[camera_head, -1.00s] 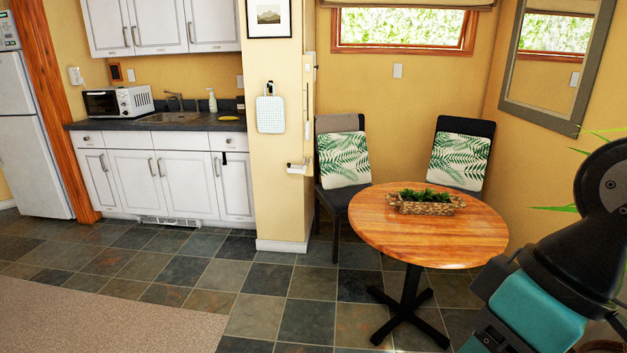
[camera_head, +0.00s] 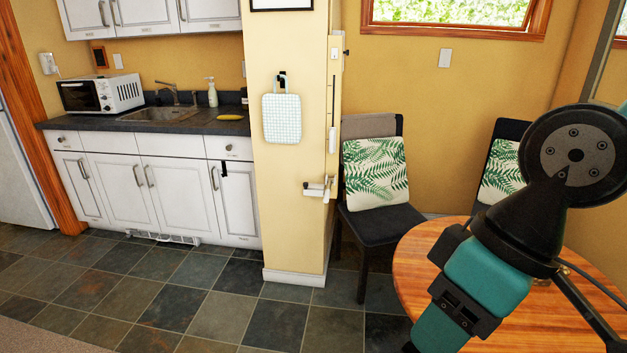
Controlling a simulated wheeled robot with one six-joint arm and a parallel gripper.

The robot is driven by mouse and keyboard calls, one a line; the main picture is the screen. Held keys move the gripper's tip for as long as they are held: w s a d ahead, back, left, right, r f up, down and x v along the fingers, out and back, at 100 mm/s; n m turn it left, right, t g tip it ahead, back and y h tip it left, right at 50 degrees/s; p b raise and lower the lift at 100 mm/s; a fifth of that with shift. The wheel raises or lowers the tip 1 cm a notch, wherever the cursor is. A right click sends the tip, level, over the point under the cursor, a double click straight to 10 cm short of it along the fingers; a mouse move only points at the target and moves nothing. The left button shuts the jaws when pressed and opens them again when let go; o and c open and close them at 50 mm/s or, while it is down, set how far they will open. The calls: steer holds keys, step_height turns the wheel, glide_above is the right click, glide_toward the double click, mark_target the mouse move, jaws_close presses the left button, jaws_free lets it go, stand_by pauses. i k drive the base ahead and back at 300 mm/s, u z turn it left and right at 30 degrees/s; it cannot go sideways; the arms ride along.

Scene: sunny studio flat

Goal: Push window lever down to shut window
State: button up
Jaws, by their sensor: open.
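The window (camera_head: 455,12) shows at the top of the view, cut off by the picture edge. It has a wooden frame, with green leaves behind the glass; I cannot tell if it is shut. A pale vertical fitting (camera_head: 334,62) with a hanging white handle (camera_head: 332,140) is on the side of the yellow pillar. Lower on the pillar's corner is a short white lever-like piece (camera_head: 314,190). I cannot tell which of these is the window lever. My arm fills the right side, well to the right of them in the picture. My gripper's fingers do not show.
A round wooden table (camera_head: 412,265) stands partly behind my arm. A dark chair (camera_head: 378,225) with a leaf-print cushion is between table and pillar (camera_head: 290,220). A kitchen counter (camera_head: 110,125) is at left. The tiled floor before the counter and pillar is clear.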

mark_target(330, 182)
steer(key=u, duration=0.15)
steer(key=i, duration=0.5)
steer(key=u, duration=0.5)
steer(key=i, duration=1.85)
steer(key=z, duration=0.6)
